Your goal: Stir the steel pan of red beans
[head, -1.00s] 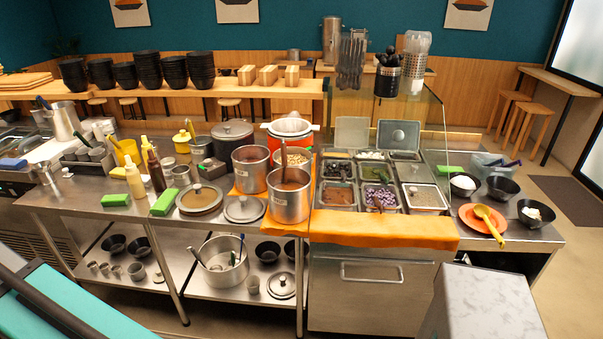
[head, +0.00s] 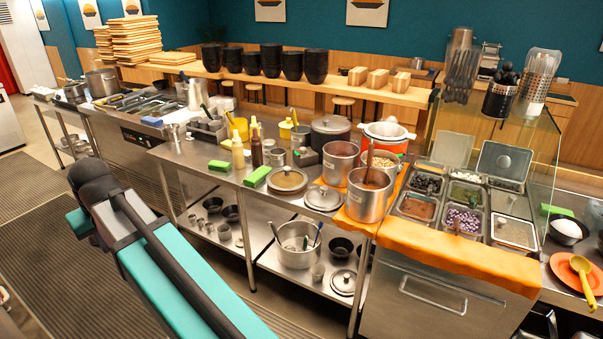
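Two tall steel pots stand side by side on an orange cloth on the steel counter. The front pot (head: 369,199) holds something dark reddish brown, with a long brown handle (head: 369,160) standing up in it. The rear pot (head: 340,165) also has dark contents. In the topping station, a shallow steel pan (head: 417,208) holds a reddish-brown mass, and another pan (head: 462,220) holds purple-red pieces. Individual beans are too small to make out, so I cannot tell which holds the red beans. My teal and black arm crosses the lower left; my gripper is not in view.
A glass guard (head: 546,170) stands at the station's right side. An orange plate with a yellow spoon (head: 582,268) lies far right. Open floor is at left.

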